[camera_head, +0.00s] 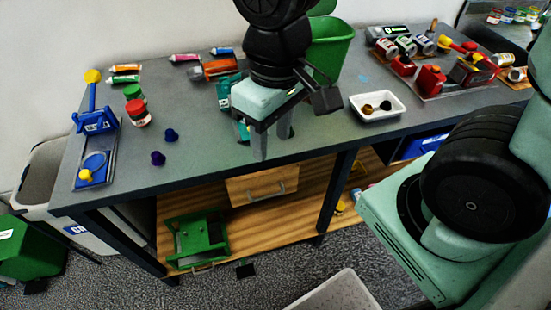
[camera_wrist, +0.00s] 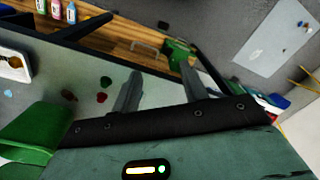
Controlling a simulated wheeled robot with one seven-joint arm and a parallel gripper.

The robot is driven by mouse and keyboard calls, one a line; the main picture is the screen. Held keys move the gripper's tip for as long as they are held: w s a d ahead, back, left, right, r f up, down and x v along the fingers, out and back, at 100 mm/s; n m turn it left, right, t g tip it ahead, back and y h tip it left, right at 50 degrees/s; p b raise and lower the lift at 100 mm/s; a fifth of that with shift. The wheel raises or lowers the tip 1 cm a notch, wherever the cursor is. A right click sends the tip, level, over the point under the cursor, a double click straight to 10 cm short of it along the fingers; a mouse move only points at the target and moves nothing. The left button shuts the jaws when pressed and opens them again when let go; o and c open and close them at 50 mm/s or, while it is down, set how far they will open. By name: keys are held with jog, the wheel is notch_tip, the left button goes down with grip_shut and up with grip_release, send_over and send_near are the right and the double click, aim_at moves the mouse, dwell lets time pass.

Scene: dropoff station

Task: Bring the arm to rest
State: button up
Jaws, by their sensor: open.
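My gripper (camera_head: 272,143) hangs over the front part of the grey table (camera_head: 200,165), fingers pointing down. Its two fingers are apart and nothing shows between them. In the wrist view my gripper (camera_wrist: 158,92) also shows as two separate grey fingers with a gap between them. My arm comes down from the top of the head view. The gripper hides part of the tabletop and partly covers a teal item (camera_head: 224,92) behind it.
A green bin (camera_head: 330,48) stands close behind my wrist. A white tray (camera_head: 378,106) with small dark and brown pieces lies to the right. Red items (camera_head: 431,79) crowd the right end. A blue device (camera_head: 95,122) stands at the left. A wooden shelf (camera_head: 290,190) is below.

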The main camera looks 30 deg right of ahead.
jog(key=s+n, duration=0.1)
jog(key=s+a+n, duration=0.1)
jog(key=s, duration=0.1)
jog(key=s+a+n, duration=0.1)
jog(key=s, duration=0.1)
jog(key=shift+s+a, duration=0.15)
jog(key=shift+a, duration=0.1)
jog(key=shift+c, duration=0.3)
dwell(0.5)
